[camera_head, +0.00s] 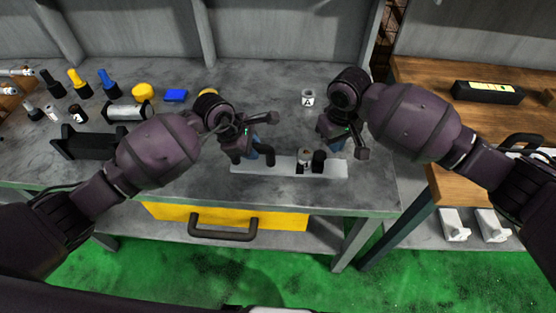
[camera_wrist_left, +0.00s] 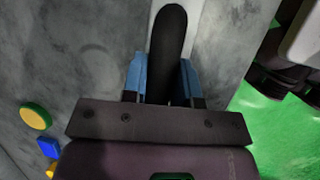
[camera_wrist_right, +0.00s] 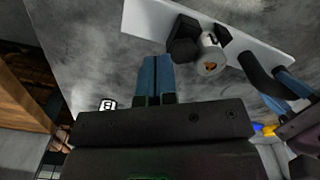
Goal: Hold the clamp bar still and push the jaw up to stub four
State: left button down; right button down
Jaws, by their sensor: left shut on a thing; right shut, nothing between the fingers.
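The pale clamp bar (camera_head: 240,169) lies along the front of the grey table. An upright black handle (camera_wrist_left: 168,45) stands near its left end. My left gripper (camera_wrist_left: 163,78) is shut on this handle, one blue finger on each side. A short light cylinder (camera_wrist_right: 211,62) with an orange-brown centre and a dark block (camera_wrist_right: 183,50), which looks like the jaw, sit on the bar's right part; they also show in the head view (camera_head: 319,160). My right gripper (camera_wrist_right: 156,62) is shut and empty, just behind the bar's right part, apart from the block. I cannot read any stub numbers.
A small white labelled jar (camera_head: 308,98) stands behind my right gripper. Bottles, a yellow cap (camera_head: 143,91), a blue block (camera_head: 176,95) and a black holder (camera_head: 90,143) stand at the left. A wooden bench (camera_head: 430,72) is at the right. The table's front edge is close to the bar.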

pick_arm(q)
jog(key=shift+a+r, duration=0.1)
pick_arm(e)
jog(key=shift+d+r, duration=0.2)
jog(key=shift+r, duration=1.05)
pick_arm(q)
jog(key=shift+w, duration=0.1)
jog(key=c, duration=0.8)
grip_release()
jog(key=shift+r, duration=0.1)
jog(key=v, duration=1.2)
